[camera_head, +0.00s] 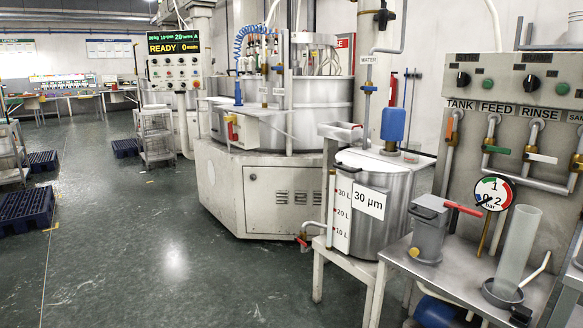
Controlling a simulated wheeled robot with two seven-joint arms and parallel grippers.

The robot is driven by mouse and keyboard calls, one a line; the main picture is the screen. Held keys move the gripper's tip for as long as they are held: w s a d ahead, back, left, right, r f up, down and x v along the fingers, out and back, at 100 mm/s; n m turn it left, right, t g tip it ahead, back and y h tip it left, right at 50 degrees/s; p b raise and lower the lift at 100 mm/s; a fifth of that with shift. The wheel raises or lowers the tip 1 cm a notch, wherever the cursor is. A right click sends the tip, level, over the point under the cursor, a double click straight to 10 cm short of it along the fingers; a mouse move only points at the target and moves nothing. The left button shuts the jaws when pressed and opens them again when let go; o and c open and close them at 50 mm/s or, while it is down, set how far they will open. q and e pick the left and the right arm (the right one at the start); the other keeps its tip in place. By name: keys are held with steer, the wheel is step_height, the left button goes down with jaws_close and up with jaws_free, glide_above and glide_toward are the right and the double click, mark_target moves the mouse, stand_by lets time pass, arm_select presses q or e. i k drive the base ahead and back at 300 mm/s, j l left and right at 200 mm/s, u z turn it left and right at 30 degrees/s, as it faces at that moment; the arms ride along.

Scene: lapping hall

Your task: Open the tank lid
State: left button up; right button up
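The tank (385,235) is a steel cylinder with a "30 µm" label and a white level scale marked in litres. It stands on a low bench right of the picture's middle. Its flat metal lid (372,159) lies on the top rim and looks shut. A black handle (347,169) sits at the lid's front left edge. A blue stirrer motor (392,125) stands upright above the tank top. Neither of my grippers is in view.
A metal tray (340,131) stands behind the tank's left side. A water pipe (368,95) runs down behind the tank.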

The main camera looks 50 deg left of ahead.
mark_target(360, 163)
steer(key=u, duration=1.3)
